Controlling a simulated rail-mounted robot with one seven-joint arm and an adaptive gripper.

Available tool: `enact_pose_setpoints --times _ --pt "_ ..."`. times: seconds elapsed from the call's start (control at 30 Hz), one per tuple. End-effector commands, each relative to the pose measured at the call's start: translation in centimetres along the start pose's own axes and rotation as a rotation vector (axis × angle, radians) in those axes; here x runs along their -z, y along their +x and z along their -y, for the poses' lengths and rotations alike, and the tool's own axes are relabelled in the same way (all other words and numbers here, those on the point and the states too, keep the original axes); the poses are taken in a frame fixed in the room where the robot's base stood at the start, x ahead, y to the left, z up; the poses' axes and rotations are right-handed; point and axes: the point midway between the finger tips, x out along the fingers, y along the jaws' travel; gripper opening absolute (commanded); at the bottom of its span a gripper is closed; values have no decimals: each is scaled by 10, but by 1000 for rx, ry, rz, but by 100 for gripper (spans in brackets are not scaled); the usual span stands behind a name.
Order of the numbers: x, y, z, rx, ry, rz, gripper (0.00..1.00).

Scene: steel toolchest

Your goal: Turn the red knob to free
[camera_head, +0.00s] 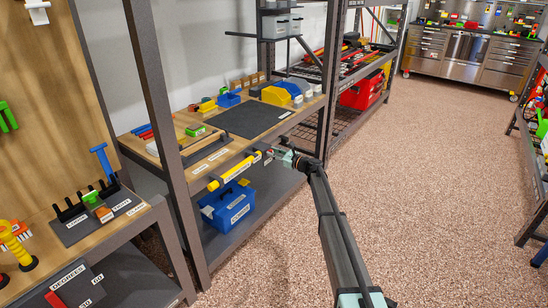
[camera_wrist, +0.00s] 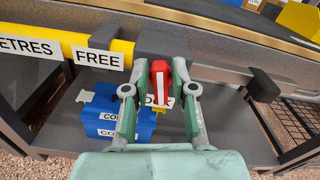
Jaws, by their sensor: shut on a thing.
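The red knob (camera_wrist: 160,82) is between my gripper's fingertips (camera_wrist: 160,75) in the wrist view, on the front of a dark grey block (camera_wrist: 164,42). My gripper is shut on it from both sides. The knob's white pointer line runs nearly upright in the picture, its lower end near the LOCK label (camera_wrist: 166,101), which is partly hidden by the knob and fingers. The FREE label (camera_wrist: 98,60) is to the left, on the yellow bar (camera_wrist: 115,45). In the head view my gripper (camera_head: 283,156) reaches the bench's front edge; the knob cannot be made out clearly there.
A blue box (camera_head: 228,205) stands on the lower shelf below the yellow bar. A dark knob-like block (camera_wrist: 262,86) sticks out to the right of my gripper in the wrist view. The speckled floor (camera_head: 430,180) to the right of my arm is clear.

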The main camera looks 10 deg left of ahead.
Motion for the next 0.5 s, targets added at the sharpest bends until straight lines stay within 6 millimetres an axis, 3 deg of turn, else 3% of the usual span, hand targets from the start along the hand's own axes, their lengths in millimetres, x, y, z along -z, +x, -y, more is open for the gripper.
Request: enact_pose_setpoints --times 0.5 --pt "8 0 -8 0 -490 0 0"
